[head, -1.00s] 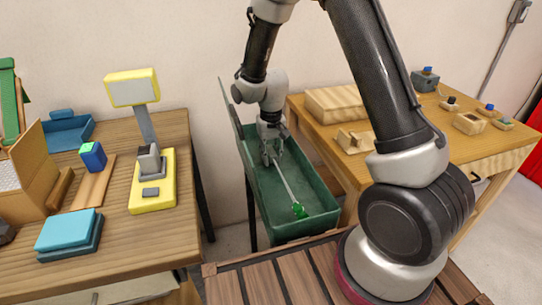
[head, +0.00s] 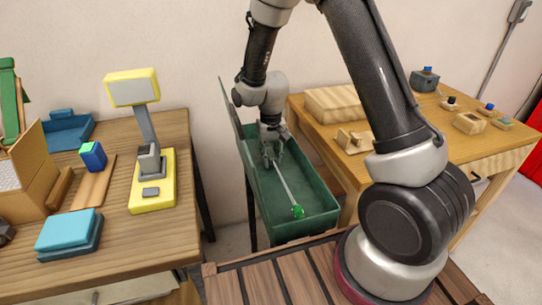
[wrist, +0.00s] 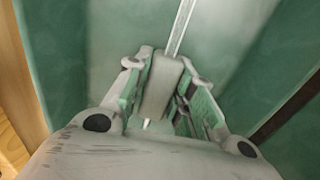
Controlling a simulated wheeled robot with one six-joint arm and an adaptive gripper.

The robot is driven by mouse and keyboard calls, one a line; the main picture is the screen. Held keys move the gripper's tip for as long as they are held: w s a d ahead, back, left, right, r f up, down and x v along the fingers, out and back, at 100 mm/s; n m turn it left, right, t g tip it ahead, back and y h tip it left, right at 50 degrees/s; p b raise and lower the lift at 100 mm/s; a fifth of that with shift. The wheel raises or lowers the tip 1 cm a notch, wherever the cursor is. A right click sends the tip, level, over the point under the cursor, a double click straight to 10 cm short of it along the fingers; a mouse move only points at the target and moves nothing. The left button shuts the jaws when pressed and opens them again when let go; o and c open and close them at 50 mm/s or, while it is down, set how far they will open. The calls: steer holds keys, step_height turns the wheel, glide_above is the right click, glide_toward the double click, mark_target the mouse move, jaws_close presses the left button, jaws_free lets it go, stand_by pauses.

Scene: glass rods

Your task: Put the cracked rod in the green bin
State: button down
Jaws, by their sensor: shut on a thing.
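A thin clear rod with a green end (head: 298,212) is held by my gripper (head: 270,162) inside the green bin (head: 318,190). The bin's green walls stand around the gripper. Any crack is too small to make out. I cannot tell whether the rod touches the bin floor.
A wooden table (head: 120,240) on the left bears a yellow device (head: 152,180) and a blue block (head: 68,230). A wooden table (head: 480,150) on the right bears wooden blocks and small parts. An upright panel (head: 230,108) stands at the bin's left edge.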

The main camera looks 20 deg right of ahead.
stand_by(0.4)
steer(key=c, duration=1.1)
jaws_free()
steer(key=shift+f, duration=0.1)
steer(key=shift+c, duration=0.2)
step_height(320, 180, up, 12)
steer(key=s+d+r+t, duration=0.1)
steer(key=s+d+r, duration=0.4)
steer(key=s, duration=0.3)
steer(key=s+d+r+t, duration=0.2)
steer(key=s+d+r, duration=0.3)
steer(key=s+r, duration=0.2)
steer(key=s+d+r+t, duration=0.1)
steer(key=s+d+r, duration=0.4)
steer(key=s, duration=0.5)
steer(key=shift+s+r, duration=0.25)
steer(key=shift+r, duration=0.3)
